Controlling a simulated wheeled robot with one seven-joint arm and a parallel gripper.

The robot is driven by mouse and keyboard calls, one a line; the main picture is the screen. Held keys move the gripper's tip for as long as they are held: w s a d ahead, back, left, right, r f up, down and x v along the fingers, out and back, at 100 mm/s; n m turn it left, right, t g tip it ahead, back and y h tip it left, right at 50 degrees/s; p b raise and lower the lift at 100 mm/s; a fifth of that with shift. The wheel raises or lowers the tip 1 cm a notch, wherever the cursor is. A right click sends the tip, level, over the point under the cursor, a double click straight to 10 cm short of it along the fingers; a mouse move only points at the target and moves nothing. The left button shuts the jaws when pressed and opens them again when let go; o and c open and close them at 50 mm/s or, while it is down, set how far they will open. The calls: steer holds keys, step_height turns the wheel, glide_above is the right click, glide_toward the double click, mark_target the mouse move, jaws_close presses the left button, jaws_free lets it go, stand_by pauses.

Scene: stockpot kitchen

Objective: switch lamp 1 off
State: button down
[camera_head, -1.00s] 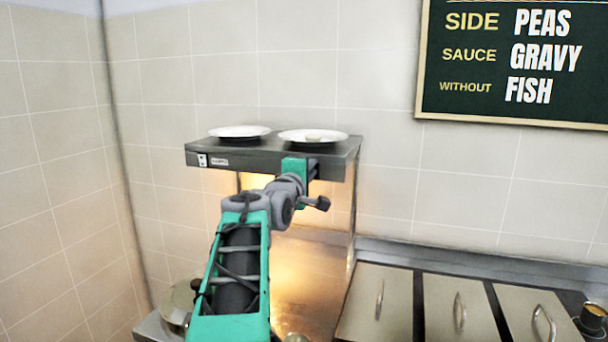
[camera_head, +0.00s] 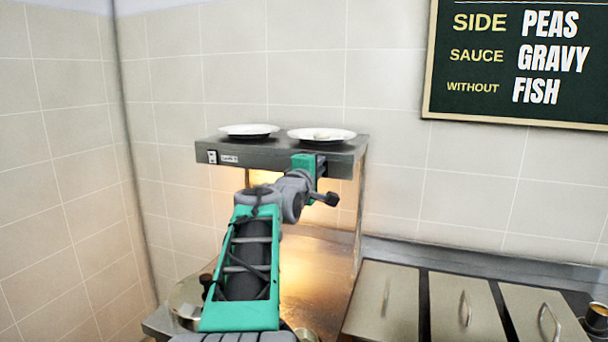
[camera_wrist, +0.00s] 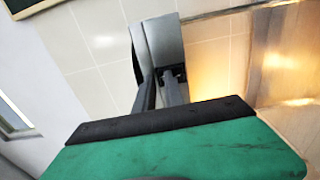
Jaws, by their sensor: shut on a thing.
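The steel lamp housing (camera_head: 268,154) is a shelf on posts against the tiled wall. A small white switch plate (camera_head: 212,157) with a dark mark sits at the left of its front face, beside a lamp label (camera_head: 229,158) too small to read surely. My gripper (camera_head: 324,170) is at the right part of the front face and hides what is there. Its fingers also show in the wrist view (camera_wrist: 162,90), close together by a grey panel (camera_wrist: 166,42). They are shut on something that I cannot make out. Warm light glows under the housing, mainly at the middle and right.
Two white plates, a left one (camera_head: 249,131) and a right one (camera_head: 321,136), stand on the housing. A pot (camera_head: 187,300) is at the lower left. Lidded steel bins (camera_head: 385,300) fill the counter at right. A menu board (camera_head: 478,105) hangs above.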

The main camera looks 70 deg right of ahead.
steer(key=s+a+b, duration=0.1)
steer(key=a+b, duration=0.2)
steer(key=a, duration=1.1)
steer(key=shift+r, duration=0.4)
